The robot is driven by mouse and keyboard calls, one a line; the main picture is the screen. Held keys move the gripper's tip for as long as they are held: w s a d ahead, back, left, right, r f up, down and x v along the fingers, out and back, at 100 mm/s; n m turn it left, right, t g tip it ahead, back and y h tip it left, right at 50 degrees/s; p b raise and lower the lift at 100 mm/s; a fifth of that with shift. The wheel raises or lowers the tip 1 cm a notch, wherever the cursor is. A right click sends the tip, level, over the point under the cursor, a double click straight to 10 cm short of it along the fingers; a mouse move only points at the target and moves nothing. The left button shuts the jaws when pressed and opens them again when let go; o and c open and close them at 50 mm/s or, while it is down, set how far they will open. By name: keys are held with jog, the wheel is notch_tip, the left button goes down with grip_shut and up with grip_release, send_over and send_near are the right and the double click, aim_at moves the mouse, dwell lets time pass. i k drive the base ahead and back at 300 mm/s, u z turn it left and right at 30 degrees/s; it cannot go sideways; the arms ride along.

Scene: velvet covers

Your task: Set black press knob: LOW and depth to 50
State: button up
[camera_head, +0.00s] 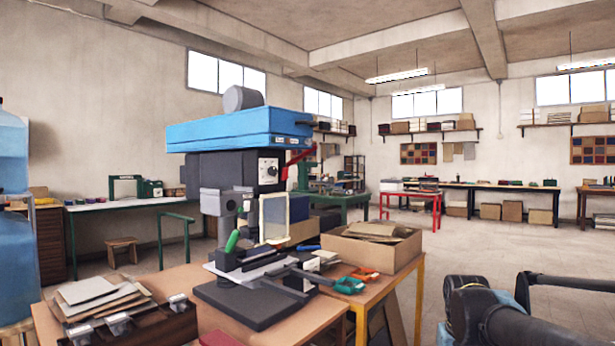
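A drill press with a blue top cover (235,128) and a dark grey head (225,172) stands on a wooden table left of the middle. A small black knob on a pale dial plate (269,167) sits on the head's right face; its setting is too small to read. A green handle (232,241) shows low on the press. I cannot make out a depth scale or its reading. Dark links of my arm show at the bottom right, well apart from the press; my gripper is not in view.
The wooden table (318,318) also bears an open cardboard box (372,250) and red and green tools. Paper sheets (95,295) and trays lie at front left, near blue water bottles (14,215). Floor (480,248) right of the table is clear.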

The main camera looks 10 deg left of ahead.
aim_at(272, 170)
jog(key=z, duration=0.65)
jog(key=k, duration=0.6)
jog(key=u, duration=1)
